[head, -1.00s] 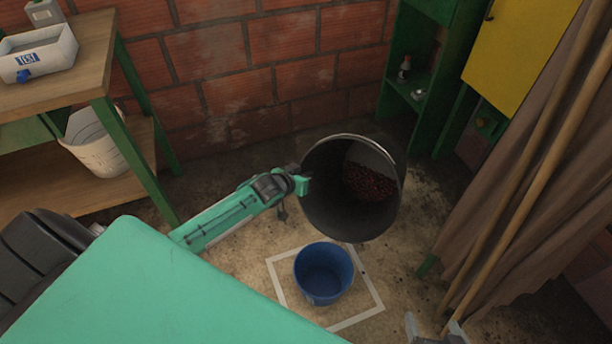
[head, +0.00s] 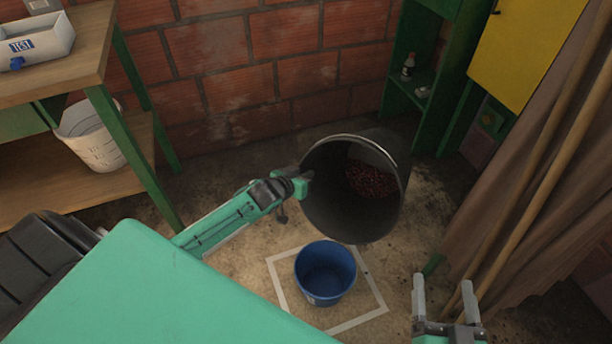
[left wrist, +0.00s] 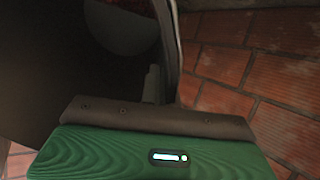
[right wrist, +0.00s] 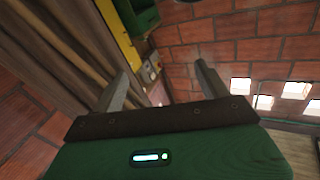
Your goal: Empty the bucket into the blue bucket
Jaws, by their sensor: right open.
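A large dark bucket (head: 325,205) is tilted on its side in the head view, its mouth facing me, with dark red cherries or beans (head: 370,182) lying deep inside. My left gripper (head: 303,183) is at the left part of its rim and appears shut on it; the left wrist view shows the bucket's rim (left wrist: 172,50) between the finger area. The blue bucket (head: 325,272) stands upright on the floor, below the dark bucket's mouth, and looks empty. My right gripper (head: 446,300) is open and empty, right of the blue bucket; it also shows in the right wrist view (right wrist: 162,85).
A white square outline (head: 352,322) surrounds the blue bucket on the floor. A wooden table (head: 90,60) with a white tray stands left, a white basket (head: 92,135) on its lower shelf. A green shelf (head: 405,100), yellow panel (head: 525,50), brown curtain and poles (head: 540,160) are right.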

